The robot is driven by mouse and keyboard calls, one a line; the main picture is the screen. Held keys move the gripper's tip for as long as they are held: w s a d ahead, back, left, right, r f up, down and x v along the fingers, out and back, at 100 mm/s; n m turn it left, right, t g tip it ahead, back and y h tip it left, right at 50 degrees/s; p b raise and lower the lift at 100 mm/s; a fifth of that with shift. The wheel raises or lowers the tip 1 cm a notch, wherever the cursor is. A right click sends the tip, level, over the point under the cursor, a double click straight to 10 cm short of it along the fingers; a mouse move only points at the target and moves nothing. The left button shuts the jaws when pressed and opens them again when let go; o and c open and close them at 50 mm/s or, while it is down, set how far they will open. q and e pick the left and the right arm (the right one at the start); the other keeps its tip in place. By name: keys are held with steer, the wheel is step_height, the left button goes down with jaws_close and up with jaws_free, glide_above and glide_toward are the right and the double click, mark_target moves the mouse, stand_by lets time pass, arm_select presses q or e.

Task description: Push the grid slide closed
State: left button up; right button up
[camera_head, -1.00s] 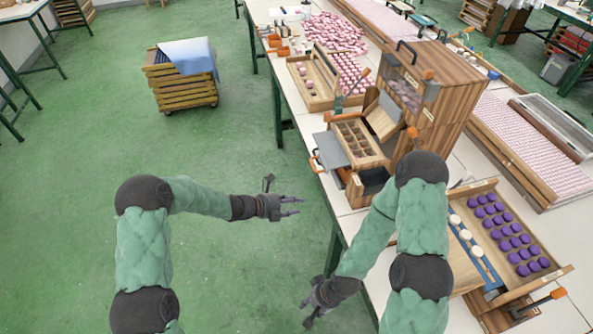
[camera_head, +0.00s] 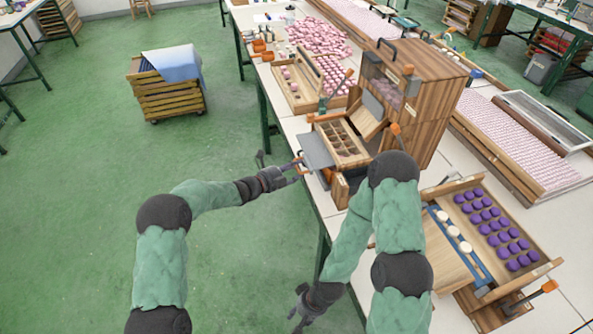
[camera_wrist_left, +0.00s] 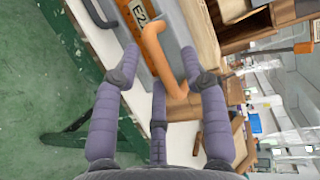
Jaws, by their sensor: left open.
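The grid slide shows as a grey plate (camera_head: 317,151) sticking out to the left of the wooden dispenser, beside its compartmented grid tray (camera_head: 341,143). In the left wrist view its orange front strip (camera_wrist_left: 139,32) carries a label reading E2, and an orange bent handle (camera_wrist_left: 155,50) rises from it. My left gripper (camera_head: 298,168) is at the slide's outer end. Its fingers (camera_wrist_left: 160,85) are open and spread around the handle area; I cannot tell whether they touch it. My right gripper (camera_head: 295,314) hangs low at the table's front, empty, fingers spread.
The wooden dispenser (camera_head: 430,95) stands behind the slide. A wooden tray with purple pieces (camera_head: 530,240) is at the right, beside my right arm. A tray with pink pieces (camera_head: 296,98) lies further back.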

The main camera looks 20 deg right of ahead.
mark_target(321, 162)
arm_select(q)
steer(key=shift+w+d+f, duration=0.1)
steer(key=shift+w+d, duration=0.15)
steer(key=shift+d, duration=0.3)
jaws_close()
steer(key=d+b, duration=0.1)
steer(key=d, duration=0.7)
steer(key=shift+w+d, duration=0.15)
steer(key=shift+d, duration=0.35)
steer(key=shift+c, duration=1.8)
jaws_free()
steer(key=o, duration=0.4)
steer(key=shift+d, duration=0.2)
steer(key=shift+c, duration=0.2)
steer(key=shift+a, duration=0.1)
